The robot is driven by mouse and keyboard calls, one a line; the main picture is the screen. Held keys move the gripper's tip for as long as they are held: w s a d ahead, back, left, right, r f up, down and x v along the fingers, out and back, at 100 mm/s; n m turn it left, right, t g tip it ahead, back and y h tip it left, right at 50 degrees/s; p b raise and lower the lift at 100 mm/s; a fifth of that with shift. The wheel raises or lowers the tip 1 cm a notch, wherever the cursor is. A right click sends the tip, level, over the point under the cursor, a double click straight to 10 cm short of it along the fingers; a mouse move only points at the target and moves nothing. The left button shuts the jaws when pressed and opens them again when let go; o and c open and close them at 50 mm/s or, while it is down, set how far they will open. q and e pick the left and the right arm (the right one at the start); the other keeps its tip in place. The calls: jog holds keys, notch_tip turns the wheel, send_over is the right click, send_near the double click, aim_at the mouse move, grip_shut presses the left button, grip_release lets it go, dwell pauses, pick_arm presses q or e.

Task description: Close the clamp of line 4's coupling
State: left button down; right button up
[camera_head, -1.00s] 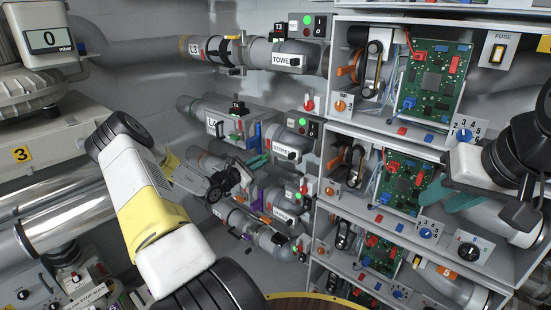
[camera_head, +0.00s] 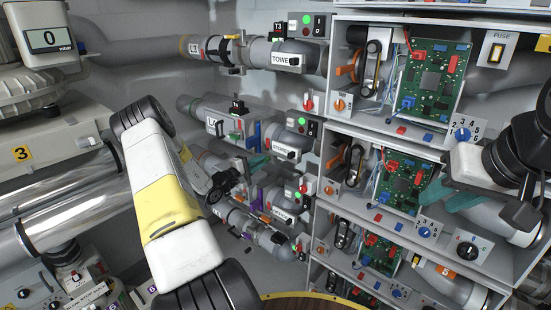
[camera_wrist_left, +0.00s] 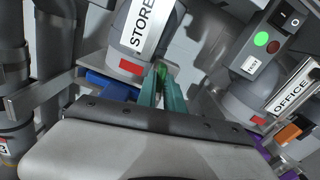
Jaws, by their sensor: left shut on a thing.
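Line 4's pipe (camera_head: 210,108) runs in the middle of the head view, its label (camera_head: 214,127) only partly readable. Its coupling has a small green part (camera_head: 237,135) and an upright blue piece (camera_head: 256,133). My left gripper (camera_head: 259,161) is just below and right of these, partly hidden behind its own wrist. A blue piece (camera_wrist_left: 108,84) lies left of the fingers. My right gripper (camera_head: 455,196) is before the shelves; its finger gap is unclear.
The L3 pipe with its TOWER label (camera_head: 290,60) runs above. The OFFICE pipe (camera_wrist_left: 288,95) and a switch box with a lit green button (camera_wrist_left: 261,39) are at the right. Shelves with circuit boards (camera_head: 434,78) fill the right side. Large metal pipes (camera_head: 75,200) stand at the left.

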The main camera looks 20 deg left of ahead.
pick_arm(q)
jog(key=shift+f+m, duration=0.1)
jog(key=shift+m, duration=1)
jog(key=c, duration=1.5)
grip_release()
jog(key=shift+o, duration=0.2)
jog(key=shift+s, duration=0.1)
jog(key=v, duration=0.7)
jog(key=shift+s+a, duration=0.2)
jog(key=shift+s, duration=0.1)
